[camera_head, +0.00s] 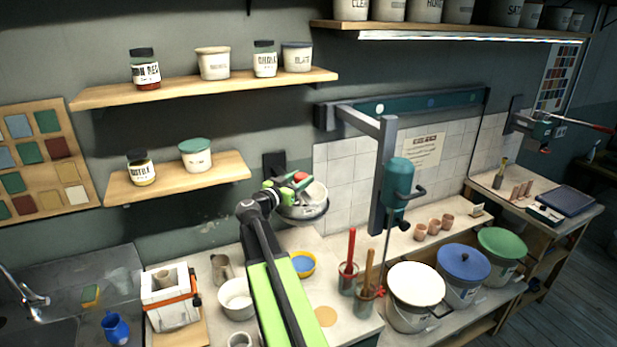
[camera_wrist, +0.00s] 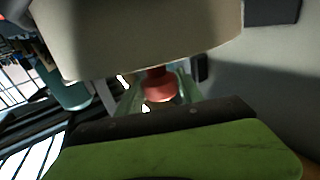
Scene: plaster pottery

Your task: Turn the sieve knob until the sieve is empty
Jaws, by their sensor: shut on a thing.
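The sieve (camera_head: 314,197) is a pale round drum with a dark rim, held out from the wall above the counter in the head view. Its pale side (camera_wrist: 150,40) fills the top of the wrist view. The red sieve knob (camera_head: 301,177) sticks out at the drum, and it also shows in the wrist view (camera_wrist: 158,84). My gripper (camera_head: 289,185) is at the knob, its pale green fingers shut around it. The knob's angle is unclear.
A yellow-rimmed bowl with blue contents (camera_head: 303,264) stands on the counter below the sieve. A white bowl (camera_head: 236,298) and a metal jug (camera_head: 222,270) are left of my arm. A teal mixer (camera_head: 398,180) and tool jars (camera_head: 348,277) stand to the right.

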